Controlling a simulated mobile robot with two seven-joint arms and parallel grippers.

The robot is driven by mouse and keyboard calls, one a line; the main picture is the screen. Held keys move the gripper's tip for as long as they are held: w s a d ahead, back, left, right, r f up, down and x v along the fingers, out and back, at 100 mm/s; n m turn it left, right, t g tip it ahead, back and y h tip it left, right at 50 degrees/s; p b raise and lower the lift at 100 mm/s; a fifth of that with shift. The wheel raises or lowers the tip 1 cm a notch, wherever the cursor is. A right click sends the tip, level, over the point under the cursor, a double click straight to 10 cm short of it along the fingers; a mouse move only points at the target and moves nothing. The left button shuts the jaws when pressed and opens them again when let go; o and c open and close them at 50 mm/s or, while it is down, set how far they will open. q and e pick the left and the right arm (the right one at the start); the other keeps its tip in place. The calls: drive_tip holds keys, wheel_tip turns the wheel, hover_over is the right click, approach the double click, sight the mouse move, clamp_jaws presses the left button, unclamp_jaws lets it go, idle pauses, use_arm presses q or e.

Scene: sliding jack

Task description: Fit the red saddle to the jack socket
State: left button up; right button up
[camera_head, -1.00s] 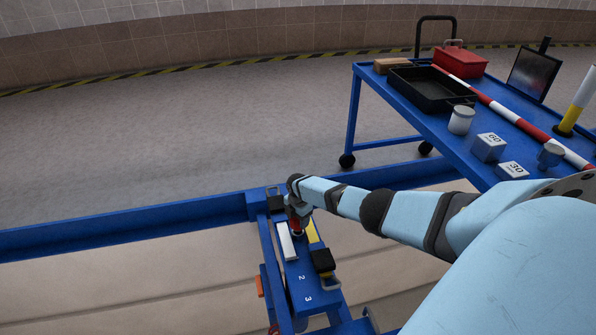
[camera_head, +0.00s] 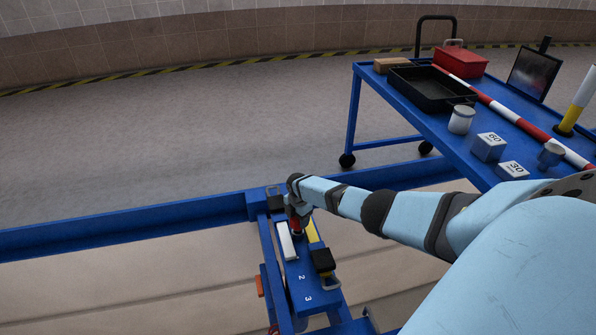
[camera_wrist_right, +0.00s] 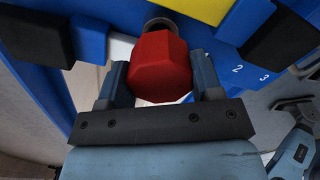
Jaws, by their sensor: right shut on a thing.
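The red saddle (camera_wrist_right: 160,66) is a faceted block. In the right wrist view it sits between the two fingers of my right gripper (camera_wrist_right: 163,82), which is shut on it. A round dark-rimmed part (camera_wrist_right: 160,23) shows just past the saddle, probably the jack socket. I cannot tell whether the saddle is seated in it or only above it. In the head view my right gripper (camera_head: 297,220) is over the far end of the blue jack beam (camera_head: 300,274), with a little of the saddle (camera_head: 296,228) showing below it. My left gripper is not in view.
The jack beam carries a white block (camera_head: 286,241), a yellow strip (camera_head: 312,231), a black block (camera_head: 323,261) and the numbers 2 and 3. A blue cart (camera_head: 405,95) at the right holds a black tray (camera_head: 428,103), a red box (camera_head: 460,62) and blocks marked 60 and 30.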

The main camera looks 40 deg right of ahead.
idle(0.8)
drive_tip(key=shift+f+b, duration=0.4)
drive_tip(key=shift+b, duration=0.1)
drive_tip(key=shift+f+b, duration=0.55)
drive_tip(key=shift+b, duration=0.1)
drive_tip(key=shift+f, duration=0.8)
drive_tip(key=o, duration=1)
